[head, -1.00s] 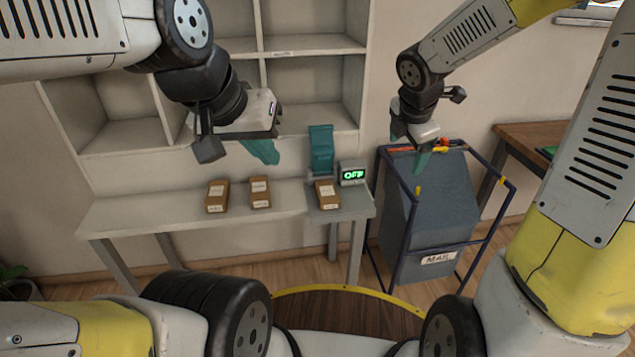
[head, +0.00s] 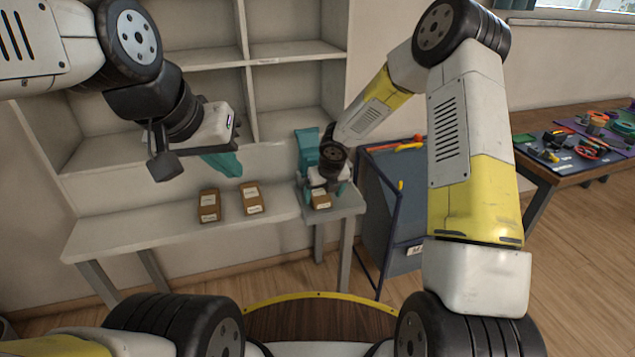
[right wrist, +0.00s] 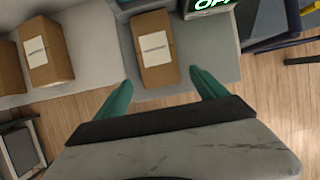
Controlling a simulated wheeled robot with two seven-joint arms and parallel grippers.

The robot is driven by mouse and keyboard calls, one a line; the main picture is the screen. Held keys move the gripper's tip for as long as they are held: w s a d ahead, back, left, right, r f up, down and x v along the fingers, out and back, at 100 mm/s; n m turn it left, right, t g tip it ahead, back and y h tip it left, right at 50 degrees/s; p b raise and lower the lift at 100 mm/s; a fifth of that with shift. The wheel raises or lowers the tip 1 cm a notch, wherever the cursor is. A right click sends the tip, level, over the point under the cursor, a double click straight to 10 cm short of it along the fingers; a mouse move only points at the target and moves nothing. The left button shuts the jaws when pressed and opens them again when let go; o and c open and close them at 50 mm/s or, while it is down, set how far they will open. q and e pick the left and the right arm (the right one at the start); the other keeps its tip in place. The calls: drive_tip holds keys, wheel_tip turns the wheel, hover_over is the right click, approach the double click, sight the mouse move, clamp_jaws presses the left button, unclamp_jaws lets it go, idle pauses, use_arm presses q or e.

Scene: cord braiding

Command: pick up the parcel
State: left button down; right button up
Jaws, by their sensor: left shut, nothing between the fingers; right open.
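A brown parcel (head: 320,201) with a white label lies on the grey stand at the right end of the bench. It also shows in the right wrist view (right wrist: 155,48). My right gripper (right wrist: 160,82) is open and empty above the stand. Its teal fingers point at the near end of this parcel, one to each side, and appear apart from it. In the head view my right gripper (head: 328,187) partly hides the parcel. My left gripper (head: 224,164) is shut and empty, in the air above the left part of the bench.
Two similar parcels, left (head: 209,206) and right (head: 251,198), lie on the bench (head: 140,232). A blue-framed mail bin (head: 392,215) is to the right. Shelves (head: 300,50) rise behind. A tool table (head: 570,160) is far right.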

sight(319, 199)
drive_tip(key=shift+x, duration=1.35)
drive_tip(key=c, duration=1.4)
drive_tip(key=shift+r, duration=0.1)
drive_tip(key=shift+c, duration=0.2)
